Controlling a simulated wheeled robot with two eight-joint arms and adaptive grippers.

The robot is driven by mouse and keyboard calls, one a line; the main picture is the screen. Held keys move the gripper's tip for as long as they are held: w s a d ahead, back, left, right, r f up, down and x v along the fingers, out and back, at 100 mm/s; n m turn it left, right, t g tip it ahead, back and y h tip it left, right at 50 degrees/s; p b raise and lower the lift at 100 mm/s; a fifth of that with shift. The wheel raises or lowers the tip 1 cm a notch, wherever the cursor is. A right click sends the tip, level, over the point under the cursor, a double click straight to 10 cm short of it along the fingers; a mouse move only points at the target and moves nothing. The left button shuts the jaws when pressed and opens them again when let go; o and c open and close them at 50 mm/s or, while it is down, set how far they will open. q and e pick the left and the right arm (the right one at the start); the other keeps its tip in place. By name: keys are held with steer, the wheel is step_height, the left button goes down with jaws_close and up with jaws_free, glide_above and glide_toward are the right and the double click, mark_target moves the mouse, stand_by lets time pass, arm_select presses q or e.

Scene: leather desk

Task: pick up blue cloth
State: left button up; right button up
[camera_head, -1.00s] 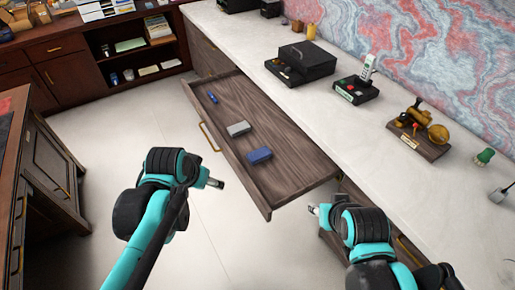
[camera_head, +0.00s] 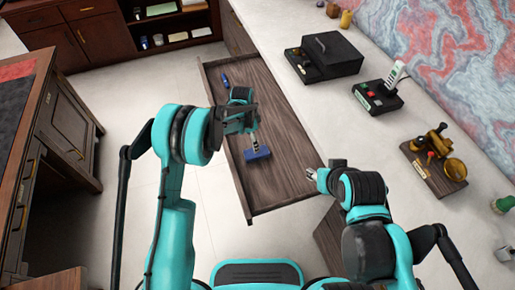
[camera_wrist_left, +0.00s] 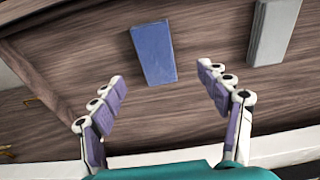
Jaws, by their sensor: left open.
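The blue cloth (camera_head: 258,153) is a small folded block lying in the open wooden drawer (camera_head: 275,187). In the left wrist view the cloth (camera_wrist_left: 153,53) lies flat on the drawer bottom, ahead of and between the spread fingers. My left gripper (camera_head: 253,138) is over the drawer, close above the cloth, and partly overlaps it in the head view. In the left wrist view the left gripper (camera_wrist_left: 165,90) is open and empty. My right gripper (camera_head: 310,173) is by the drawer's right side; its finger opening is too small to judge.
A grey block (camera_wrist_left: 274,30) lies in the drawer beside the cloth. A small blue item (camera_head: 225,80) lies at the drawer's far end. The counter holds a black box (camera_head: 325,55), a phone (camera_head: 380,95) and a brass device on a base (camera_head: 433,165).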

mark_target(253, 152)
arm_select(q)
steer(key=f+b, duration=0.1)
steer(key=f, duration=0.2)
steer(key=shift+d, duration=0.2)
steer(key=f+b, duration=0.1)
steer(key=f, duration=0.1)
steer(key=d+f+b, duration=0.1)
steer(key=f, duration=0.1)
steer(key=shift+s+f, duration=0.1)
steer(key=shift+f+b, duration=0.3)
steer(key=shift+f, duration=0.1)
steer(key=shift+r, duration=0.1)
steer(key=shift+c, duration=0.9)
steer(key=c, duration=1.1)
